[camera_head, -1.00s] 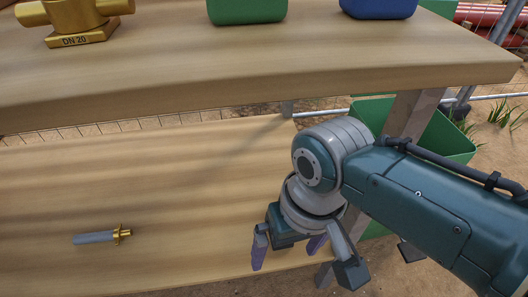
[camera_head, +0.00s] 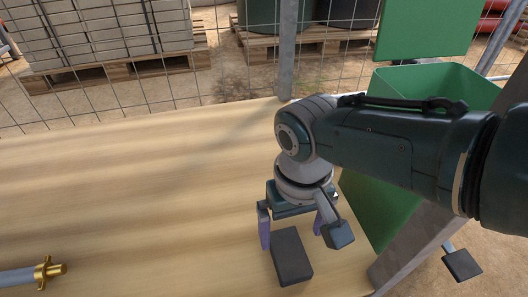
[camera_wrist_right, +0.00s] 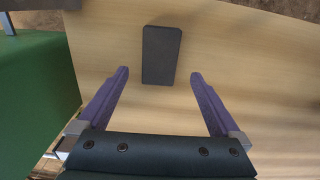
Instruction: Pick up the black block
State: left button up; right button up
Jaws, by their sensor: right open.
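The black block (camera_head: 291,256) is a flat dark rectangle lying near the right end of the wooden shelf. My right gripper (camera_head: 292,240) is open and empty, with its purple fingers pointing down above the block. In the right wrist view, the block (camera_wrist_right: 161,55) lies ahead, and its near end sits between the two fingertips of the gripper (camera_wrist_right: 160,73) in the picture. There is room on both sides of it, and no finger is seen touching it. The exact height gap cannot be told. My left gripper is not in view.
A grey rod with a brass fitting (camera_head: 40,272) lies at the shelf's left front. A green bin (camera_head: 440,85) and a slanted grey post (camera_head: 425,245) stand close to the right end. A wire fence (camera_head: 287,50) runs behind. The shelf's middle is clear.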

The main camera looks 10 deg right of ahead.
aim_at(290, 253)
jog(key=shift+f+b, duration=0.4)
jog(key=shift+f, duration=0.55)
jog(key=shift+w+f+b, duration=0.25)
jog(key=shift+f+b, duration=0.15)
jog(key=shift+f, duration=0.05)
jog(key=f+b, duration=0.2)
jog(key=f, duration=0.1)
jog(key=f+b, duration=0.1)
jog(key=shift+s+f+b, duration=0.2)
jog(key=shift+s+b, duration=0.1)
jog(key=shift+b, duration=0.1)
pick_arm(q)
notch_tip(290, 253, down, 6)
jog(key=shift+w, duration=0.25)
pick_arm(e)
jog(key=shift+w+r, duration=0.1)
jog(key=shift+r, duration=0.1)
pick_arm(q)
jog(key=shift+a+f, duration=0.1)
pick_arm(e)
jog(key=shift+c, duration=0.2)
jog(key=c, duration=1.5)
